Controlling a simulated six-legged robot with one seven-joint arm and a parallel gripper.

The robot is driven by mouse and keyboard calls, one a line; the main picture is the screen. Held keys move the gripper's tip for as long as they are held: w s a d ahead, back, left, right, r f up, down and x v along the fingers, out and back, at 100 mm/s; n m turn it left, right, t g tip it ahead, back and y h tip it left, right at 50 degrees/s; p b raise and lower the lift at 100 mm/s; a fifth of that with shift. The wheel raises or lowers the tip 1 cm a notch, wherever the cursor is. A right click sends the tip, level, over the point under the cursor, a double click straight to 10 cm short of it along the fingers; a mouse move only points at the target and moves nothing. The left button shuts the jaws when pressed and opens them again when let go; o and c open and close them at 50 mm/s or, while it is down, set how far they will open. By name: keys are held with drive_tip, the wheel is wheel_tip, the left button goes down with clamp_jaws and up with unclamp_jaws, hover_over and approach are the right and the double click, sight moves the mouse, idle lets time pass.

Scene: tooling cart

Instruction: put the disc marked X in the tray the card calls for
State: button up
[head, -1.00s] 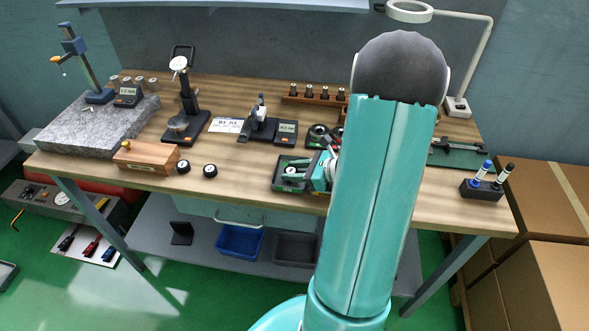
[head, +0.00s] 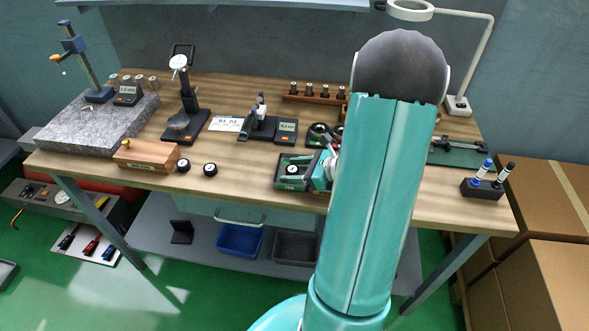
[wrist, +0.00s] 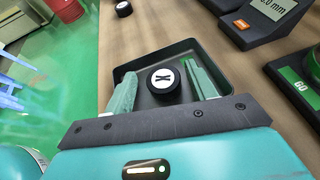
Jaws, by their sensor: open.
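The black disc marked X (wrist: 163,79) has a white top and lies flat in a dark tray (wrist: 184,46) in the wrist view. In the head view this disc (head: 292,170) shows inside the tray (head: 290,187), which has a green label on its front. My gripper (wrist: 160,69) is open, with one pale green finger on each side of the disc. In the head view my arm covers part of the gripper. The white card (head: 226,124) lies behind on the bench; its print is too small to read surely.
Two other black discs (head: 183,165) (head: 210,170) lie left of the tray. A gauge with a display (head: 287,128) stands behind it. Another green-labelled holder (wrist: 301,85) is at the right in the wrist view. Bare wood lies left of the tray.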

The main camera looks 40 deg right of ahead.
drive_tip(key=v, duration=1.2)
drive_tip(key=shift+s+r, duration=0.1)
drive_tip(key=shift+r, duration=0.05)
drive_tip(key=shift+w+a+r+n, duration=0.15)
drive_tip(key=shift+w+a+n, duration=0.1)
drive_tip(key=shift+a+n, duration=0.05)
drive_tip(key=w+a+r+n+g, duration=0.2)
drive_tip(key=a+r+n+g, duration=0.15)
drive_tip(key=a+n, duration=0.5)
drive_tip(key=w+a+r+n+g, duration=0.1)
drive_tip(key=a+r+n+g, duration=0.3)
drive_tip(key=a, duration=0.7)
drive_tip(key=s+a+r+n+h, duration=0.2)
drive_tip(key=a+n, duration=0.3)
drive_tip(key=n, duration=0.4)
drive_tip(key=s+a+r+n+t+h, duration=0.1)
drive_tip(key=a+r+n+h, duration=0.3)
drive_tip(key=n, duration=0.4)
drive_tip(key=shift+s+a+r+n, duration=0.45)
drive_tip(key=shift+a+r, duration=0.3)
drive_tip(key=shift+a, duration=0.55)
drive_tip(key=shift+s, duration=0.1)
